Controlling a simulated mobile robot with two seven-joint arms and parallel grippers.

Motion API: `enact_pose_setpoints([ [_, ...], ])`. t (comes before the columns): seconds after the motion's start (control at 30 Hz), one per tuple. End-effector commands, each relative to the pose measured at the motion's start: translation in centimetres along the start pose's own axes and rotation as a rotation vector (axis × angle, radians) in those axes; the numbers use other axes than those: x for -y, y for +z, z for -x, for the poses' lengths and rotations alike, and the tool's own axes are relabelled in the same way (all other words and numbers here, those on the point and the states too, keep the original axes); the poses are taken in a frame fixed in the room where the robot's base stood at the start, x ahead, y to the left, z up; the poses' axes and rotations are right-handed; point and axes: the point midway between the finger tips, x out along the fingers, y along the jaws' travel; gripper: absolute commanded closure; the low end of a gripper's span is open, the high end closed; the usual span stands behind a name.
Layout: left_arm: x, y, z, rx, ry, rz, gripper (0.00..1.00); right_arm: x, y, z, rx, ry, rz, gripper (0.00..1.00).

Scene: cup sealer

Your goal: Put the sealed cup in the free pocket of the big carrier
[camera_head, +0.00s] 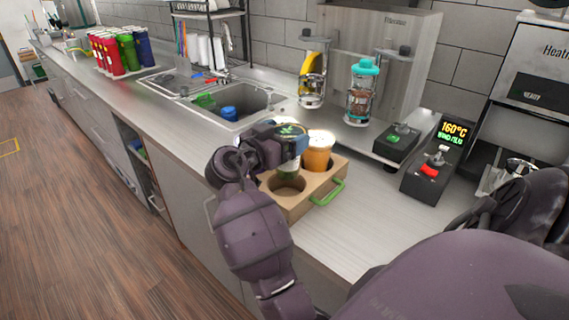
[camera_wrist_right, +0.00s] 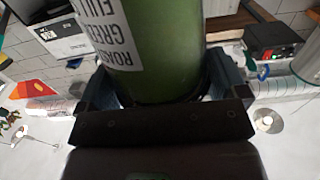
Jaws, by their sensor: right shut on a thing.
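The big carrier (camera_head: 325,200) is a tan tray with a green handle, on the counter near its front edge. An orange cup with a pale lid (camera_head: 318,152) stands in one pocket. An empty round pocket (camera_head: 287,187) shows at the carrier's near left. My right gripper (camera_head: 291,143) is above the carrier's left side, beside the orange cup. It is shut on a green cup with a white label (camera_wrist_right: 155,50), which fills the right wrist view. In the head view the gripper mostly hides this cup; I cannot tell whether its base touches the carrier. My left gripper is out of view.
Behind the carrier stand a dispenser (camera_head: 385,60) and a control box with a 160°C display (camera_head: 437,160). A sink (camera_head: 235,103) lies to the back left, with a rack of coloured cups (camera_head: 120,55) beyond. The counter right of the carrier is clear.

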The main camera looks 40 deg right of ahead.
Motion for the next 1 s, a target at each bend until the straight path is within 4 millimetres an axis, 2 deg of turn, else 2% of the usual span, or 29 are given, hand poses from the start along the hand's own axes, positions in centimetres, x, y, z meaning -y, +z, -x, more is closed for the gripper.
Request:
enact_pose_setpoints([
  [0.1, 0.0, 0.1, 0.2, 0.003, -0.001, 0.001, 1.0, 0.0, 2.0, 0.0, -0.001, -0.001, 0.003, 0.64],
  [0.37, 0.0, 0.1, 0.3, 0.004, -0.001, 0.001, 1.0, 0.0, 4.0, 0.0, -0.001, -0.001, 0.0, 0.64],
  [0.6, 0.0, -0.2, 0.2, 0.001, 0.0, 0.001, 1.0, 0.0, 7.0, 0.0, -0.002, -0.001, 0.002, 0.64],
  [0.73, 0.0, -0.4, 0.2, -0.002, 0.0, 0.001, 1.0, 0.0, 7.8, 0.0, -0.002, -0.001, -0.002, 0.64],
  [1.0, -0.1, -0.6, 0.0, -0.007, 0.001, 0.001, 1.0, 0.0, 7.9, 0.0, -0.002, -0.001, -0.003, 0.64],
])
